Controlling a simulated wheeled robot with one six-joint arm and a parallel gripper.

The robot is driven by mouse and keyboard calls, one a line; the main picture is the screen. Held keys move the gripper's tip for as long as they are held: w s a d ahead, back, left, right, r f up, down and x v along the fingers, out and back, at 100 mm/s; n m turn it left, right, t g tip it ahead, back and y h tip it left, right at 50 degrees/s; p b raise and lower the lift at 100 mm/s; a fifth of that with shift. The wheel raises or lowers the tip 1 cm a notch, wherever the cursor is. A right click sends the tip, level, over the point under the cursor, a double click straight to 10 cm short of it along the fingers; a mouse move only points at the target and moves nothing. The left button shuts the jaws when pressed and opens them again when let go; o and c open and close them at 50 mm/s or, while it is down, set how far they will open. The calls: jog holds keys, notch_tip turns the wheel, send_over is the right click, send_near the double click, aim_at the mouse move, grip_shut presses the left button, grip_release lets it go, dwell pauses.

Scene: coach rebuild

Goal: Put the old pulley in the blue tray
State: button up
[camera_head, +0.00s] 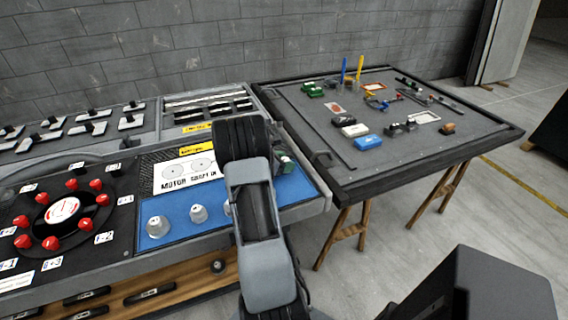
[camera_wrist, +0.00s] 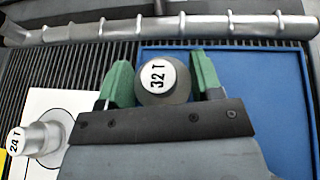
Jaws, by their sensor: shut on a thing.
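My gripper (camera_wrist: 163,78) has its green fingers on either side of a round grey pulley marked 32 T (camera_wrist: 157,76) and is shut on it. In the head view my gripper (camera_head: 284,163) is mostly hidden behind my arm, over the right part of the bench. The blue surface, which looks like the tray (camera_wrist: 265,75), lies below and right of the held pulley in the wrist view; it shows as a blue strip (camera_head: 180,229) in the head view. Whether the held pulley touches anything below is unclear. Another pulley marked 24 T (camera_wrist: 35,140) is at the lower left.
Several grey knob-like parts, one at the left (camera_head: 158,226), stand on the blue strip. A white card (camera_head: 188,172) lies behind it. A ringed metal rail (camera_wrist: 170,27) crosses the wrist view's top. A dark table (camera_head: 400,165) with tools and small parts stands right.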

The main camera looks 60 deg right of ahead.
jog(key=shift+f, duration=0.25)
jog(key=shift+f, duration=0.15)
jog(key=o, duration=1)
jog(key=shift+w+a+r, duration=0.1)
jog(key=shift+a+r, duration=0.05)
jog(key=shift+r, duration=0.15)
jog(key=v, duration=1.1)
jog(key=shift+w+a+r+b, duration=0.1)
jog(key=shift+w+a+b, duration=0.1)
jog(key=shift+a+b, duration=0.15)
jog(key=s+a+r+m+t+y, duration=0.2)
jog(key=a+m+t+y, duration=0.1)
jog(key=a, duration=0.9)
jog(key=s+a+r+m+t+y, duration=0.2)
jog(key=a+m+y, duration=0.3)
jog(key=a, duration=0.7)
jog(key=s+a+r+m+t+y, duration=0.2)
jog(key=a+m+t+y, duration=0.2)
jog(key=a, duration=0.8)
jog(key=shift+s+m, duration=0.2)
jog(key=shift+m, duration=0.1)
